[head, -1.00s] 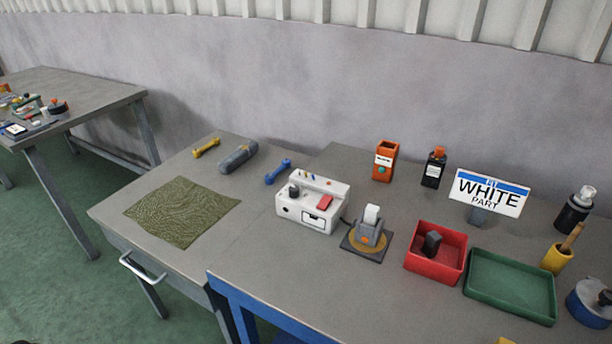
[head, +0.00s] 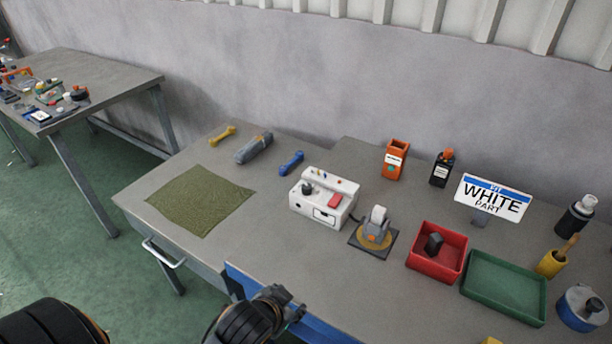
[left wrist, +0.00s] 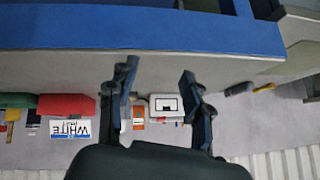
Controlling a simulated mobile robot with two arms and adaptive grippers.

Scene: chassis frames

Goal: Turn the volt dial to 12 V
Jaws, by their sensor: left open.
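The white power box (head: 322,206) stands on the grey bench in the head view, with a black dial knob (head: 307,188) on its top left and a red part (head: 335,200) to the right. The dial's markings and setting are too small to read. In the left wrist view, which is upside down, the box (left wrist: 166,106) shows beyond the fingers. My left gripper (left wrist: 160,92) is open and empty, well short of the box. My right gripper is not in view.
A blue dumbbell-shaped tool (head: 291,164) lies behind left, and a green mat (head: 201,200) lies left. The blue bench edge (head: 290,305) is in front.

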